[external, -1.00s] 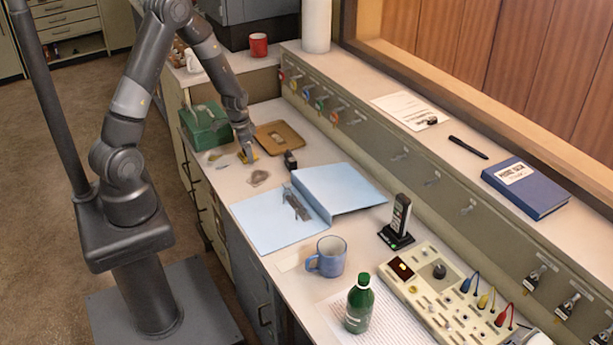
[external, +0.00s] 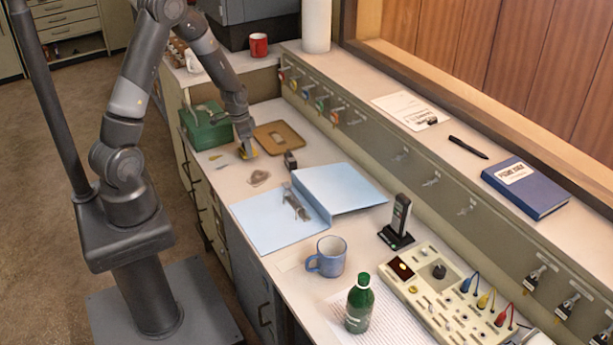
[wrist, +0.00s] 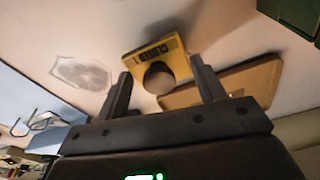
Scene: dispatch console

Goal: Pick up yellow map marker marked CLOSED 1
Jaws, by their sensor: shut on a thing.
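The yellow map marker (wrist: 157,58) shows in the wrist view as a yellow plate with dark lettering, too blurred to read, and a round knob facing me. My gripper (wrist: 160,84) is shut on it, with one finger on each side of the marker. In the external view the yellow marker (external: 247,153) is a small patch at the fingertips of my gripper (external: 245,148), low over the desk between the green box and the brown tray. I cannot tell whether it touches the desk.
A brown tray (external: 262,141) lies just behind the gripper, a green box (external: 196,133) to its left. A clear flat piece (external: 258,178) lies in front.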

